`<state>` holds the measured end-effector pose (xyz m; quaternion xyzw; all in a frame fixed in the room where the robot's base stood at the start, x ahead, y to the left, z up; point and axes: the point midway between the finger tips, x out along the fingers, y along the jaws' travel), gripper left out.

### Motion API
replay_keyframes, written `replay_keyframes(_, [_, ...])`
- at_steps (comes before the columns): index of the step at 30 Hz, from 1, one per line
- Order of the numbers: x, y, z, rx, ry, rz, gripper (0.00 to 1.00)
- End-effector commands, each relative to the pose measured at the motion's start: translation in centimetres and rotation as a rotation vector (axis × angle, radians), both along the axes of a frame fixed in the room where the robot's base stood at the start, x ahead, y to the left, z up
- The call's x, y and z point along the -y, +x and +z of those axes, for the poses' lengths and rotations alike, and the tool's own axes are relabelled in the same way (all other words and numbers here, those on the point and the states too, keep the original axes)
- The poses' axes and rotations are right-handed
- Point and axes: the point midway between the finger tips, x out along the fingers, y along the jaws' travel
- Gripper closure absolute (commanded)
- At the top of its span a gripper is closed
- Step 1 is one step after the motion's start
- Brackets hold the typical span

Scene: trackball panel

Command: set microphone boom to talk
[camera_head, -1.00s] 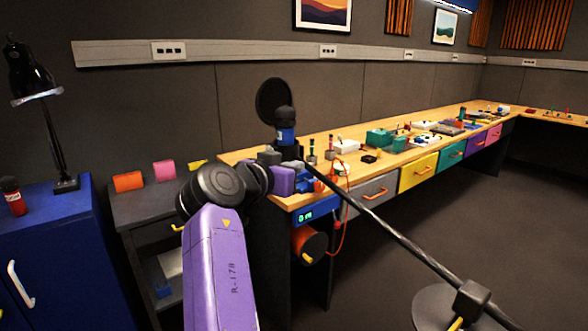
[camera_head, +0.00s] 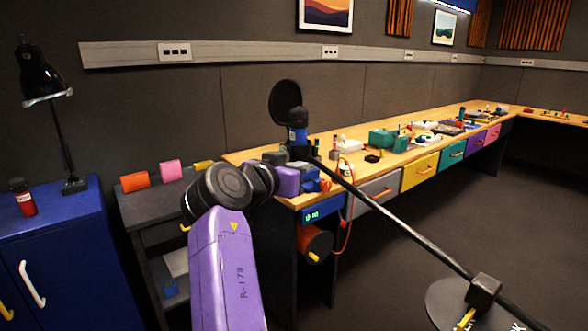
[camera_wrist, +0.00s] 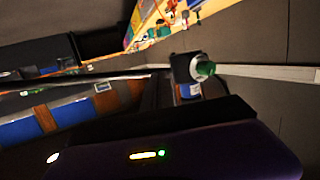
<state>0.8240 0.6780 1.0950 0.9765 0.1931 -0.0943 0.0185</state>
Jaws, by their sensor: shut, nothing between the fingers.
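The microphone boom is a long black pole (camera_head: 400,226) running from the lower right up to the desk's near end. Its microphone (camera_head: 298,133) is blue and black, with a round black pop filter (camera_head: 285,102) behind it. A black clamp (camera_head: 484,291) with a yellow lever holds the pole above a round base. Partly cut-off white lettering shows by the base. My gripper (camera_head: 312,182) is shut and empty, close to the pole's microphone end; contact cannot be told. In the wrist view, a blue, dark and green-tipped object (camera_wrist: 190,75), probably the microphone, is ahead.
The wooden desk (camera_head: 250,156) with coloured drawers runs to the back right and holds many small items. An orange reel (camera_head: 315,245) hangs at its near end. A blue cabinet (camera_head: 62,260) with a lamp and a grey shelf unit (camera_head: 150,215) stand left. The right floor is open.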

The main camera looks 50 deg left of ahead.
Motion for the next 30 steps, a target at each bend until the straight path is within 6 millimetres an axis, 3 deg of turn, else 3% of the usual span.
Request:
replay_keyframes(2, [0.3, 0.2, 0.2, 0.000, 0.001, 0.000, 1.00])
replay_keyframes(21, [0.2, -8.5, 1.8, 0.001, 0.001, 0.003, 1.00])
replay_keyframes(30, [0.3, -9.8, 2.0, 0.000, 0.000, 0.001, 1.00])
